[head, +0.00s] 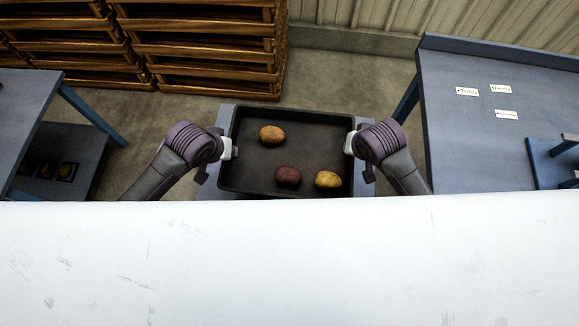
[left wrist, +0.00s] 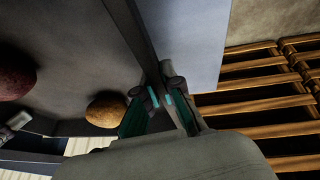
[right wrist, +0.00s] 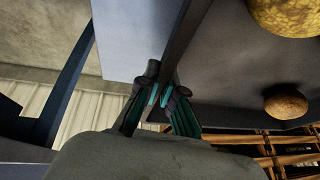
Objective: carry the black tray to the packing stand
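The black tray (head: 290,188) is in the middle of the head view, with a tan potato (head: 272,134), a dark red potato (head: 288,176) and a yellow potato (head: 327,179) in it. My left gripper (head: 230,150) is at its left wall; in the left wrist view the fingers (left wrist: 162,98) are closed on both sides of that wall. My right gripper (head: 350,146) is at its right wall; in the right wrist view the fingers (right wrist: 159,94) pinch that wall. A blue-grey surface (head: 226,115) shows under the tray; whether they touch I cannot tell. No stand is marked as the packing stand.
A blue table (head: 455,135) with several white labels stands at the right, with a small blue stand (head: 550,165) on it. Another blue table (head: 25,100) is at the left. Wooden racks (head: 205,50) stand behind. A white surface (head: 290,260) fills the near part.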

